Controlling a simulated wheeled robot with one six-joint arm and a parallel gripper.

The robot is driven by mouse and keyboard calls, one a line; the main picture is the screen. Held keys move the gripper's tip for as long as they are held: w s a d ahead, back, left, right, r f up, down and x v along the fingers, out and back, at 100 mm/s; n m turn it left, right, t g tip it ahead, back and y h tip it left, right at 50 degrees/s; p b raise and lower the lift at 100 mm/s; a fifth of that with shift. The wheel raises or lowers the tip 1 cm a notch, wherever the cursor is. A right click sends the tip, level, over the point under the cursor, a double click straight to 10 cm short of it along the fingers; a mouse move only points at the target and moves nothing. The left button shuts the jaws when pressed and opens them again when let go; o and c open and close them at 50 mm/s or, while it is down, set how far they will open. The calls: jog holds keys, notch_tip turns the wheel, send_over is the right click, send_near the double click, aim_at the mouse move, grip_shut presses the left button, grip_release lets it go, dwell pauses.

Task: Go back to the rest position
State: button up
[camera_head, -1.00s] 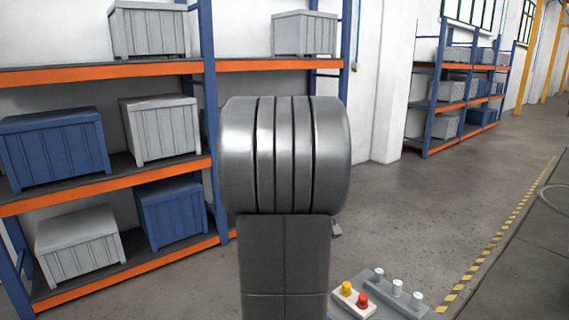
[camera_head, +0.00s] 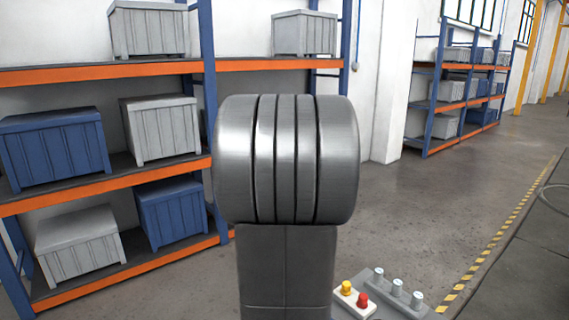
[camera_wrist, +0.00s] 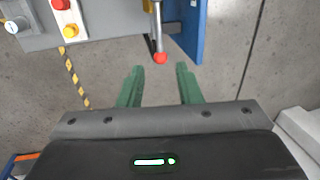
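My gripper (camera_wrist: 160,84) shows in the wrist view as two green fingers, spread apart with nothing between them. A thin metal rod with a red ball tip (camera_wrist: 160,58) is just beyond the fingertips in that view, between their lines and apart from them. In the head view my arm's large grey joint fills the middle, and the gripper is hidden there. No butterfly valve can be made out clearly in either view.
A grey panel with red and yellow buttons (camera_head: 354,299) and several knobs (camera_head: 397,288) stands at the lower right. A shelf with orange beams (camera_head: 110,70) and crates is at left; another shelf (camera_head: 440,95) stands farther back. Floor at right (camera_head: 440,210) is open.

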jog(key=f, duration=0.3)
jog(key=a+f, duration=0.1)
jog(key=f, duration=0.2)
jog(key=s+f, duration=0.1)
jog(key=f, duration=0.2)
jog(key=shift+s+a+f, duration=0.1)
jog(key=shift+a+f, duration=0.05)
jog(key=shift+f, duration=0.05)
jog(key=shift+w+d+r+m, duration=0.15)
jog(key=shift+d+m, duration=0.15)
jog(key=shift+m, duration=0.25)
jog(key=shift+w+d+f+m, duration=0.15)
jog(key=shift+d+m, duration=0.1)
jog(key=shift+m, duration=0.3)
jog(key=shift+r, duration=0.2)
